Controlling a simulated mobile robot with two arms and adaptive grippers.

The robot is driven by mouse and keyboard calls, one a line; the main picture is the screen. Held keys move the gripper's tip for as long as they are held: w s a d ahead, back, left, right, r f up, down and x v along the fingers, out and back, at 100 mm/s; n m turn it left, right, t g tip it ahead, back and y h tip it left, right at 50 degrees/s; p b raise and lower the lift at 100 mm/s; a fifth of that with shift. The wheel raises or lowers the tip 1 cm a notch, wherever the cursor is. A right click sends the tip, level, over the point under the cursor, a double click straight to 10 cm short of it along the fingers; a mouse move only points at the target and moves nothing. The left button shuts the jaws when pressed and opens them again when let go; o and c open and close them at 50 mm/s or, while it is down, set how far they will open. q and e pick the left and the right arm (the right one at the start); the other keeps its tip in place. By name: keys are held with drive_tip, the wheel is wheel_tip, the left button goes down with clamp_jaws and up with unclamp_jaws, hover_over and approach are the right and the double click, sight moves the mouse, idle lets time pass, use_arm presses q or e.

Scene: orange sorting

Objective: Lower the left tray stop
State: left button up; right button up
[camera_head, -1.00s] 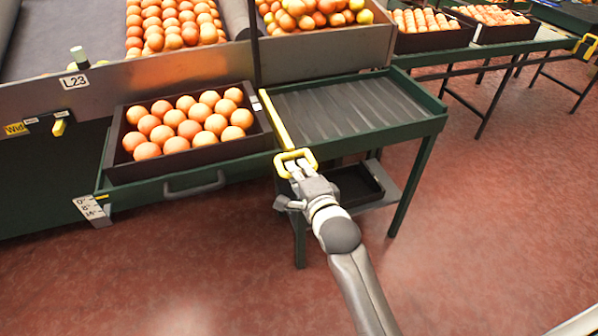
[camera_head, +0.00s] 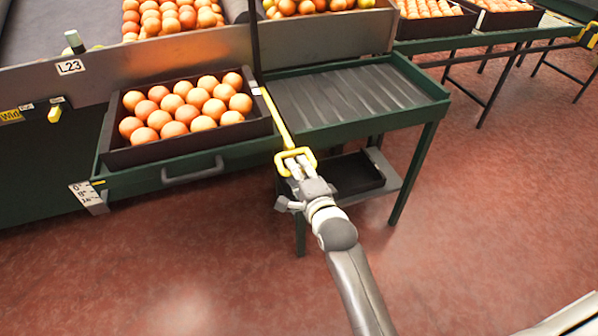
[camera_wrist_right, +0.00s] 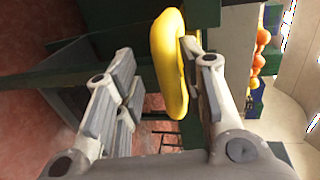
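The yellow tray stop (camera_head: 277,120) is a bar along the left edge of the empty bay, with a loop handle (camera_head: 295,160) at its near end. My right gripper (camera_head: 298,168) is at this handle. In the right wrist view, the yellow handle (camera_wrist_right: 170,65) stands between the spread fingers of my right gripper (camera_wrist_right: 162,85), close against or around the right-hand finger. The left-hand finger is clear of it. The handle hangs around the height of the table's front edge. My left gripper is out of view.
A dark crate of oranges (camera_head: 110,150) stands left of the stop. The empty ribbed bay (camera_head: 345,95) lies right of it. A dark tray (camera_head: 350,172) rests on the lower shelf. A thin dark post (camera_head: 255,45) rises behind the stop. The red floor in front is clear.

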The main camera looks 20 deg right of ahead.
drive_tip(key=shift+s+r, duration=0.1)
drive_tip(key=shift+r, duration=0.05)
drive_tip(key=v, duration=1.1)
drive_tip(key=shift+s, duration=0.4)
